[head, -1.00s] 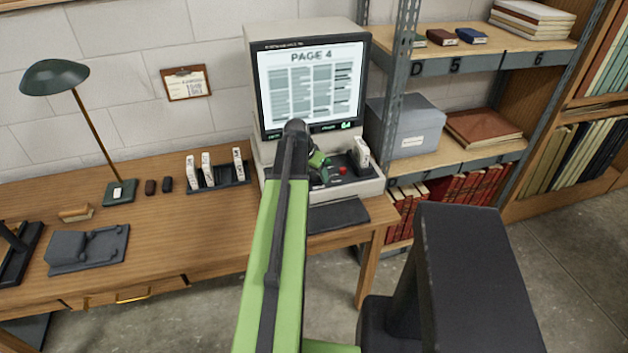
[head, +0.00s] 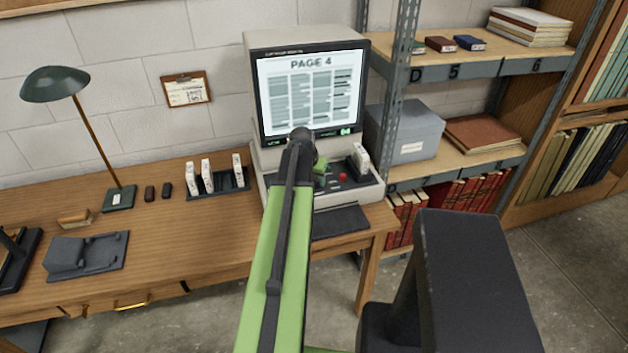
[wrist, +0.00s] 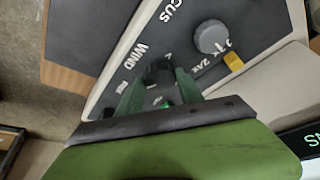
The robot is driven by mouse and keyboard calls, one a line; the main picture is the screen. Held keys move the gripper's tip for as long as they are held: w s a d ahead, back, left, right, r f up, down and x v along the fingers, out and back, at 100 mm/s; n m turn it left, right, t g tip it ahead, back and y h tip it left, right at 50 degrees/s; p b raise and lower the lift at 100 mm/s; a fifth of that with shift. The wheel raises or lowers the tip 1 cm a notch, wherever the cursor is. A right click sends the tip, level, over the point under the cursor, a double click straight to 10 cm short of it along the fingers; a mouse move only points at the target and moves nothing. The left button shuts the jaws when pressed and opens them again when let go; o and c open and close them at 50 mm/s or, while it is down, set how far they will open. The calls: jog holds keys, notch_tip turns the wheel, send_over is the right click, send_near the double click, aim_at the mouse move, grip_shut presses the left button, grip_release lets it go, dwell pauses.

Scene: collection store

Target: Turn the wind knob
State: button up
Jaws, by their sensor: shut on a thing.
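The wind knob (wrist: 158,72) is a dark knob beside the white WIND lettering on the reader's control panel, in the wrist view. My gripper (wrist: 159,82) is shut on it, with one green finger on each side. My fingers and the dark panel hide part of the knob. In the head view, the microfilm reader (head: 258,65) stands on the desk, its screen showing PAGE 4. There my arm hides the knob and most of my gripper; only a bit of green shows on the panel.
A grey focus knob (wrist: 211,37) and a yellow piece (wrist: 233,62) sit near the wind knob. A red button (head: 342,177) and a white upright box (head: 360,158) are at the panel's right. A rack (head: 217,183) of white boxes stands left of the reader.

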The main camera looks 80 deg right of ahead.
jog(key=shift+s+a, duration=0.1)
jog(key=shift+s, duration=0.05)
jog(key=o, duration=1.3)
jog(key=shift+o, duration=0.4)
jog(key=shift+r, duration=0.1)
jog(key=p+v, duration=1.6)
jog(key=v, duration=0.1)
jog(key=shift+r, duration=0.15)
